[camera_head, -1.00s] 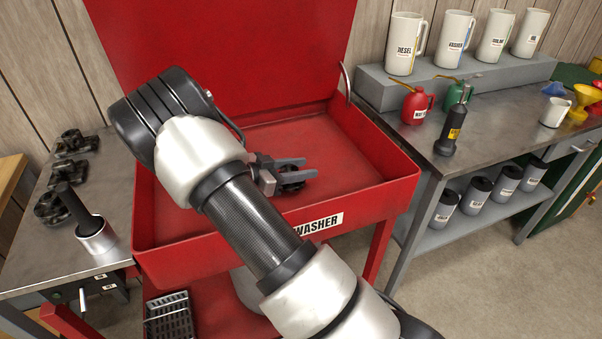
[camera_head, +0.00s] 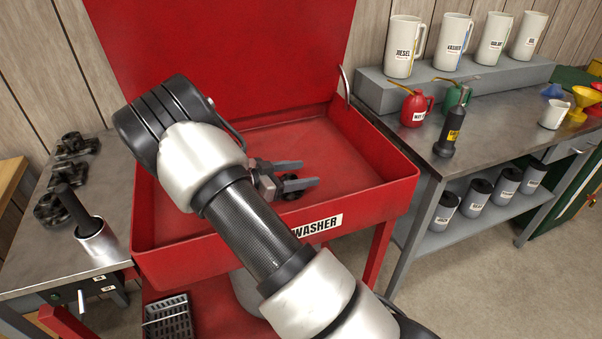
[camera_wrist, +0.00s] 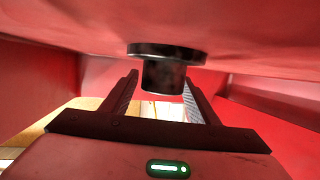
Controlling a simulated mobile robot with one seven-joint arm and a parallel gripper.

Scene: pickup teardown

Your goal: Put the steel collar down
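The steel collar, a dark flanged piece with a short round neck, shows in the wrist view (camera_wrist: 165,72) with its wide flange at or against the red tub surface. In the head view it is a small dark shape (camera_head: 292,188), partly hidden by my fingers. My gripper (camera_head: 303,174) is low inside the red washer tub (camera_head: 345,150), with its fingers spread. In the wrist view the fingers (camera_wrist: 160,80) stand on either side of the collar's neck, with a thin gap at the left; contact at the right is hard to tell.
The tub has raised walls around my gripper and open floor to the right. A steel bench (camera_head: 110,185) at left holds several dark parts and a metal cup (camera_head: 95,238) with a dark rod. The right bench (camera_head: 480,120) carries jugs, oil cans and a black bottle (camera_head: 450,130).

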